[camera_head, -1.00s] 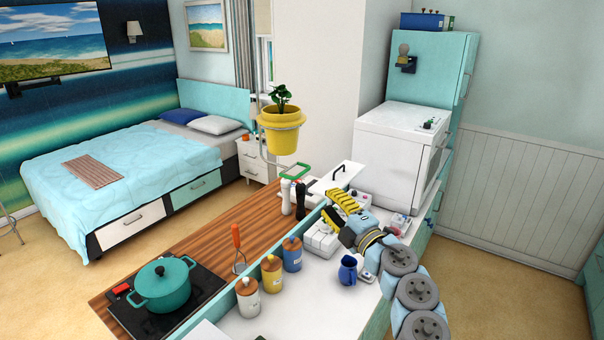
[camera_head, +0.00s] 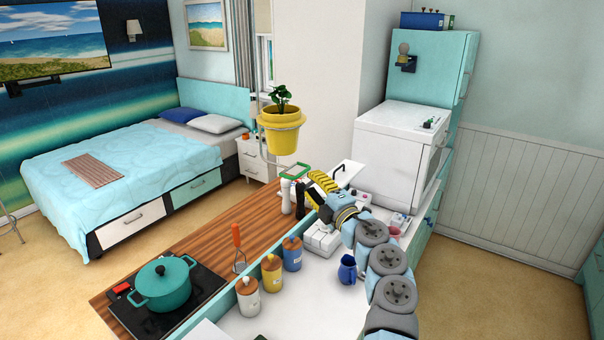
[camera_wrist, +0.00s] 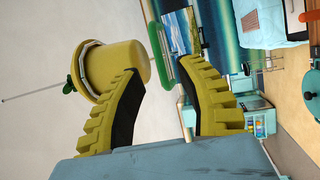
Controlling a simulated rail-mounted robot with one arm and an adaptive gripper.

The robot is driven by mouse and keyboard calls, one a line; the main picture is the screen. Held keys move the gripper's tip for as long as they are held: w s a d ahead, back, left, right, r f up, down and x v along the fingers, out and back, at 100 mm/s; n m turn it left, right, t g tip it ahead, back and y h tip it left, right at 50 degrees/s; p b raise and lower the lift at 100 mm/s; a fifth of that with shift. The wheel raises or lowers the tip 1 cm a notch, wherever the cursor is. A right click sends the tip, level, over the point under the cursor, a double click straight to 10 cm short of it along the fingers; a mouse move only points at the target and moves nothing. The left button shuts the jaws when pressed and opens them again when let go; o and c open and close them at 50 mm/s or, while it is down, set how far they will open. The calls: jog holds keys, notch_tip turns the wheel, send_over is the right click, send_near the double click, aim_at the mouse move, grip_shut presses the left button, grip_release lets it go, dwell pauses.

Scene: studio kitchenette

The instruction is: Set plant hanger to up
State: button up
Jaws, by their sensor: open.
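The plant hanger holds a yellow pot (camera_head: 281,132) with a green plant in a ring, on a thin metal bracket (camera_head: 262,140) with a green loop handle (camera_head: 295,170) low at its right. In the head view my gripper (camera_head: 309,181) is just right of the handle. In the wrist view my gripper (camera_wrist: 160,68) is open and empty. The green handle (camera_wrist: 157,48) shows at the fingertips, nearer the right-hand finger; contact cannot be told. The yellow pot (camera_wrist: 115,68) appears sideways beyond the left-hand finger.
Below stand a faucet (camera_head: 342,172), bottles (camera_head: 286,195), canisters (camera_head: 271,272) and a blue mug (camera_head: 347,269) on the counter. A teal pot (camera_head: 163,284) sits on the stove. A white countertop appliance (camera_head: 395,155) stands to the right.

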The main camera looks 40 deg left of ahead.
aim_at(302, 173)
jog(key=shift+x, duration=2.7)
grip_shut()
